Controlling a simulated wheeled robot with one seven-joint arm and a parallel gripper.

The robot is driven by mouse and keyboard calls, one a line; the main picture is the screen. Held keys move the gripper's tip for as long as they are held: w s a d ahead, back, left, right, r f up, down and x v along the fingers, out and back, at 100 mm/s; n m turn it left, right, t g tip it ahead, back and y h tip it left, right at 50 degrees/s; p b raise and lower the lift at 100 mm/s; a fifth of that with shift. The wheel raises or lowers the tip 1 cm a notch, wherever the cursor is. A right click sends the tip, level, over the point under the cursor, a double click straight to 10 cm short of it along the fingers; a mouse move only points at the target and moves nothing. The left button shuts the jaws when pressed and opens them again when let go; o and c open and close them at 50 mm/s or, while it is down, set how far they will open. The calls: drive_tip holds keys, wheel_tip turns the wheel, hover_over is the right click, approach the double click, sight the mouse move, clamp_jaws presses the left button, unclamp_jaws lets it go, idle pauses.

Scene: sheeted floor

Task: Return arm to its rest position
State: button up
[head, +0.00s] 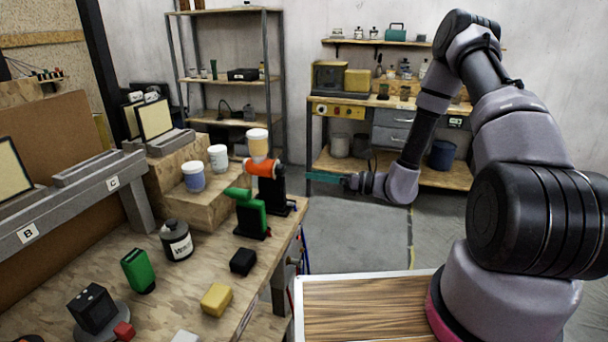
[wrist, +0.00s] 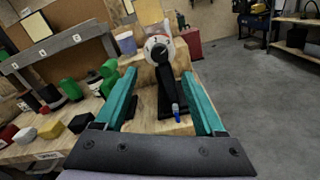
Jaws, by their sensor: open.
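My gripper (head: 322,178) is stretched out to the left from my bent arm, in the air past the workbench's right edge. In the wrist view its two teal fingers (wrist: 158,75) are spread wide with nothing held between them. The black stand with an orange clamp (head: 262,168) is at the bench's right edge, a white-lidded jar (head: 257,143) above it. In the wrist view a black stand with a round white face (wrist: 158,48) appears beyond and between the fingers, apart from them.
The wooden workbench (head: 150,295) at left carries a green-and-black stand (head: 250,215), a dark bottle (head: 176,240), a yellow block (head: 216,299) and several other objects. A rear bench (head: 440,173) and a shelf rack (head: 225,75) stand behind. Grey floor (head: 350,235) is clear between.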

drive_tip(key=shift+s+d, duration=0.2)
drive_tip(key=shift+d, duration=0.2)
drive_tip(key=s+d+r+n+g+h, duration=0.1)
drive_tip(key=s+r+n+g+h, duration=0.25)
drive_tip(key=s+r+n, duration=0.45)
drive_tip(key=s+d+r+n+g+h, duration=0.1)
drive_tip(key=s+r+n+g+h, duration=0.2)
drive_tip(key=r+n, duration=0.5)
drive_tip(key=s+d+r+n+t+h, duration=0.3)
drive_tip(key=s+d+r, duration=0.3)
drive_tip(key=r, duration=0.3)
drive_tip(key=s+d+r+n+t+h, duration=0.3)
drive_tip(key=s+d+r+t+h, duration=0.1)
drive_tip(key=d+r, duration=0.4)
drive_tip(key=shift+s+d+r+h, duration=0.2)
drive_tip(key=shift+s+r+h, duration=0.15)
drive_tip(key=shift+s+h, duration=0.6)
drive_tip(key=shift+s+t, duration=0.15)
drive_tip(key=shift+t, duration=0.1)
